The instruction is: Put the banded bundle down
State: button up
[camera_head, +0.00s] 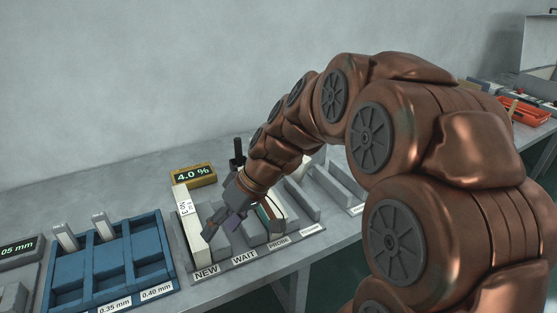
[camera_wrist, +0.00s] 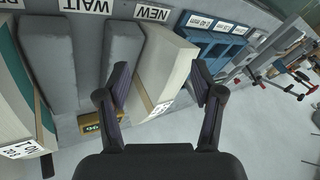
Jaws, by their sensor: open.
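A cream bundle (camera_head: 183,203) with a white label stands in the lane marked NEW. I cannot tell whether a finger touches the bundle. A second bundle (camera_head: 270,214) stands in the PROBE lane; in the wrist view it (camera_wrist: 12,100) is at the left edge.
The WAIT lane shows empty between grey dividers (camera_wrist: 95,60). A yellow-framed display (camera_head: 193,175) reading 4.0 % stands behind the lanes. A blue tray (camera_head: 60,297) with upright pieces is on the left. A red tool (camera_head: 523,110) lies at the far right.

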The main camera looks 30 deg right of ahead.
jog(key=w+d+r+t, duration=0.3)
jog(key=w+d+t, duration=0.2)
jog(key=w+d, duration=0.65)
jog(key=w+d+f+t+b, duration=0.1)
jog(key=w+d, duration=0.1)
jog(key=d, duration=0.5)
jog(key=w+d+f+t+h+b, duration=0.1)
jog(key=w+d+t, duration=0.1)
jog(key=d, duration=0.5)
jog(key=w+d+f+t+h+b, duration=0.1)
jog(key=w+d+b, duration=0.1)
jog(key=d, duration=0.5)
jog(key=shift+w+t, duration=0.4)
jog(key=shift+w, duration=0.3)
jog(key=shift+w+d, duration=0.15)
jog(key=shift+d, duration=0.05)
jog(key=p+x, duration=0.1)
jog(key=x, duration=0.6)
jog(key=shift+a+f+p, duration=0.3)
jog(key=shift+a+p, duration=0.05)
grip_shut()
